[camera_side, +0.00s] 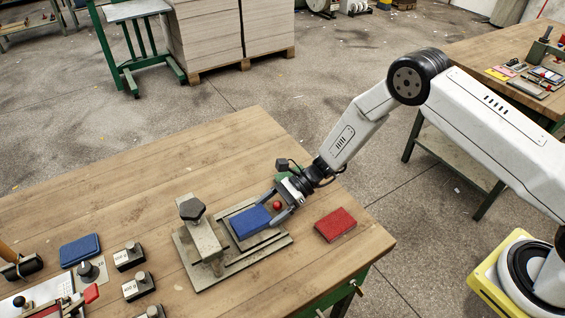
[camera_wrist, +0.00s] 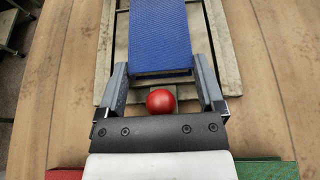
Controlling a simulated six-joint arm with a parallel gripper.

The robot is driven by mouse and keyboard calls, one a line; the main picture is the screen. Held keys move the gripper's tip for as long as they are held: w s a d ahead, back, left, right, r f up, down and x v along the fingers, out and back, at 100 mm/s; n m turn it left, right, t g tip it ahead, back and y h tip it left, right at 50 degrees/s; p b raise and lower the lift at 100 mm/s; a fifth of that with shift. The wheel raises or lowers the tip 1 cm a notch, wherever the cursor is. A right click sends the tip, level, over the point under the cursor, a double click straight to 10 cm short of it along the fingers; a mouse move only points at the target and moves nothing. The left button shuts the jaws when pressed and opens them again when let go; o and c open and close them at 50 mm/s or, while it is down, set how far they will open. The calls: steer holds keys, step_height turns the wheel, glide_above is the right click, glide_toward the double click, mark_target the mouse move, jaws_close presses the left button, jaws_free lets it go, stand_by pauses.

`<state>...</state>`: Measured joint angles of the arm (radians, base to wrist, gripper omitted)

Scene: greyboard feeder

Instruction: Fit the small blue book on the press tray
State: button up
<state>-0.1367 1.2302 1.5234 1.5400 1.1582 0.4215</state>
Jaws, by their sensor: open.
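A blue book (camera_side: 250,222) lies on the grey press tray (camera_side: 270,246), just right of the press's post and clamp knob. In the wrist view the book (camera_wrist: 160,35) lies lengthwise over the tray (camera_wrist: 221,45), with its near end between my fingertips. My gripper (camera_side: 271,211) is open, low over the tray's right side. In the wrist view a finger of my gripper (camera_wrist: 160,70) stands on each side of the book's end, with slight gaps showing. A red ball (camera_wrist: 160,101) sits between the fingers, near the book's end. The book's far end is out of the wrist view.
A red book (camera_side: 336,224) lies right of the tray. A green object (camera_side: 290,173) is partly hidden behind my wrist. Another blue item (camera_side: 80,250) lies at the left, near several knobbed blocks (camera_side: 129,257). The press post (camera_side: 200,235) stands close left. The table's back is clear.

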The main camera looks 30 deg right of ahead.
steer(key=o, duration=1)
steer(key=shift+v, duration=3.95)
steer(key=shift+s+d+r+n+h, duration=0.15)
steer(key=shift+s+r+n+h, duration=0.15)
steer(key=shift+s+r+n, duration=0.15)
steer(key=s+d+r+n+t+h, duration=0.2)
steer(key=s+d+r+n+h, duration=1)
steer(key=s+d+n, duration=0.3)
steer(key=shift+s+r+n+t+h, duration=0.3)
steer(key=shift+s+r+n+h, duration=0.15)
steer(key=shift+s+n, duration=0.6)
steer(key=shift+w, duration=0.1)
